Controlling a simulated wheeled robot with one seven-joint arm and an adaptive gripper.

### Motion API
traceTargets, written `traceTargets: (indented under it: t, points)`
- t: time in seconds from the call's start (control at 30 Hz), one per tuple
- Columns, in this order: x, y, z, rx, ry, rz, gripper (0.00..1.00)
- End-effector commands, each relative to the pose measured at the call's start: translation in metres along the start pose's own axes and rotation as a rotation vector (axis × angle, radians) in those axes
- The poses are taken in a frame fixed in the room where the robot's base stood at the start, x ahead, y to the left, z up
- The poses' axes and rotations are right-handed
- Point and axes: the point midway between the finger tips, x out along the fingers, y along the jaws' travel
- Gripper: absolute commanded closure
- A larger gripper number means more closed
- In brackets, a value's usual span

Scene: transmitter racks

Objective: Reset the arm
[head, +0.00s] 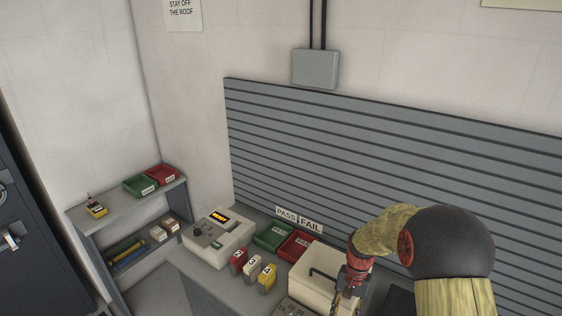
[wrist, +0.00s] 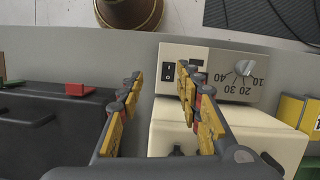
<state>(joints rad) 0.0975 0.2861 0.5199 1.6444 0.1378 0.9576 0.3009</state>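My gripper (wrist: 158,76) is open in the wrist view. Its two yellow-padded fingers stand apart with nothing between them. A cream box (wrist: 215,60) with a black switch and a dial marked 10 to 40 lies beyond and to the right of the fingertips. In the head view my gripper (head: 347,291) is at the lower right, in front of the cream box (head: 313,277) on the bench. My arm bends down to it from the right. Its fingertips are hard to make out there.
Left of the cream box stand several coloured blocks (head: 252,267), a green tray (head: 273,236), a red tray (head: 296,246) and a cream device (head: 217,235). A shelf (head: 88,216) is at left. A slatted panel (head: 400,150) backs the bench. A dark box (wrist: 50,130) lies left in the wrist view.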

Motion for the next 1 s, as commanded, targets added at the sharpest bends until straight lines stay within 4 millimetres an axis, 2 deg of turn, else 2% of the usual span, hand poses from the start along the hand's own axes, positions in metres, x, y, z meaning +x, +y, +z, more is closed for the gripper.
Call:
traceTargets:
  t: [0.1,0.27,0.6,0.77,1.0]
  points:
    - [-0.013,0.013,0.026,-0.083,0.016,0.014,0.65]
    - [-0.034,0.025,0.056,-0.177,0.070,0.022,0.65]
    - [-0.077,0.053,0.133,-0.364,0.274,0.024,0.65]
    - [-0.086,0.067,0.168,-0.427,0.392,0.021,0.65]
    - [-0.088,0.084,0.212,-0.477,0.582,-0.002,0.65]
